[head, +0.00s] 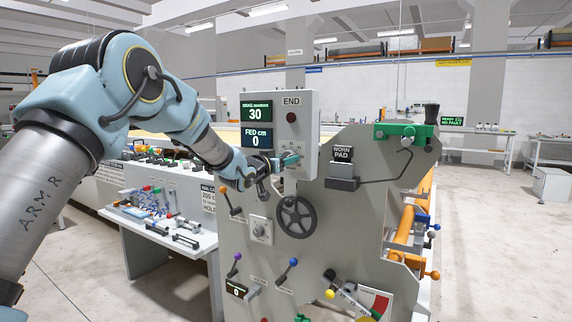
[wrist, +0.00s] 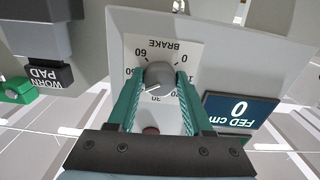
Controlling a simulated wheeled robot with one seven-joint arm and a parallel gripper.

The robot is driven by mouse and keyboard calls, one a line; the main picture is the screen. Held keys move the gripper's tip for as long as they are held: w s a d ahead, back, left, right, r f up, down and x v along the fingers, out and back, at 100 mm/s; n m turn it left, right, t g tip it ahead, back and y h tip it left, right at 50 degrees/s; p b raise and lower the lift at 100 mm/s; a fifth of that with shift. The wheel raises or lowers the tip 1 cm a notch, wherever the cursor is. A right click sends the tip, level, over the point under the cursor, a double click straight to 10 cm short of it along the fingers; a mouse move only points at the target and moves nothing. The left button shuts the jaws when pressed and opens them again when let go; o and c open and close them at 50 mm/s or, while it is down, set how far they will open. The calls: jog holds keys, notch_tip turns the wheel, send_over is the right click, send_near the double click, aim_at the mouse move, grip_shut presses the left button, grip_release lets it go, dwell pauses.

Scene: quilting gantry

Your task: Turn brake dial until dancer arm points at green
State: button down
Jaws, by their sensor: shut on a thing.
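In the wrist view the grey round brake dial (wrist: 160,74) sits on a white BRAKE scale plate (wrist: 192,52), seen upside down. A white line on the dial points to the lower left of that picture. The teal fingers of my gripper (wrist: 158,80) are on both sides of the dial, shut on it. In the head view my gripper (head: 289,160) is at the END panel and hides the dial. The dancer arm (head: 348,295) seems to be the dark and pale bar low on the machine, over a red, white and green gauge (head: 378,300); its exact reading is too small to tell.
A display (head: 256,111) reads DRAG newtons 30; another (head: 257,138) reads FED cm 0. A dark handwheel (head: 296,217) and an orange-tipped lever (head: 229,200) are below my gripper. A WORN PAD block (head: 342,175) is to its right. Open floor lies at right.

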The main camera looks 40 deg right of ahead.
jog(key=shift+c, duration=1.5)
grip_release()
jog(key=b+v, duration=0.3)
jog(key=v, duration=0.8)
